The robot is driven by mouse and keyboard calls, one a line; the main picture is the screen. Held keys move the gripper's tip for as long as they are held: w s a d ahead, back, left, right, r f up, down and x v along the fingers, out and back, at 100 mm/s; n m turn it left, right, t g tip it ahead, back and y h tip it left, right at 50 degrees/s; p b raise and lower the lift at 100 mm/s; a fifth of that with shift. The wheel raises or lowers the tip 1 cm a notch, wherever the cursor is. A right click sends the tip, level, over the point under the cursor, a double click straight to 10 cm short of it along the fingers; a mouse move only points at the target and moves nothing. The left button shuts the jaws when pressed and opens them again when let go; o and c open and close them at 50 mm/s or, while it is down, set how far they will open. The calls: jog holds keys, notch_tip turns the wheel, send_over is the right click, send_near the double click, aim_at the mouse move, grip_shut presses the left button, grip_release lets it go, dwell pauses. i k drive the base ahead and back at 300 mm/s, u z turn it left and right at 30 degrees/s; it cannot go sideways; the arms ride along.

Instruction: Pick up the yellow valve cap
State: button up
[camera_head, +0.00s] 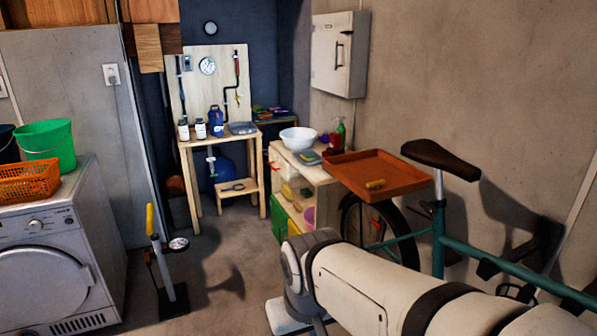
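My white arm reaches in from the lower right, in front of the bicycle and below the tray. Its gripper end is not visible, so I cannot tell its opening or whether it holds anything.
A teal bicycle (438,235) stands along the right wall beside the tray. A shelf unit (312,174) holds a white bowl (298,137). A floor pump (160,250) stands near the washing machine (50,255). The floor between pump and shelf is clear.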

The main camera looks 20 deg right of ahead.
aim_at(375, 185)
jog(key=u, duration=0.05)
jog(key=i, duration=3.75)
jog(key=z, duration=4.65)
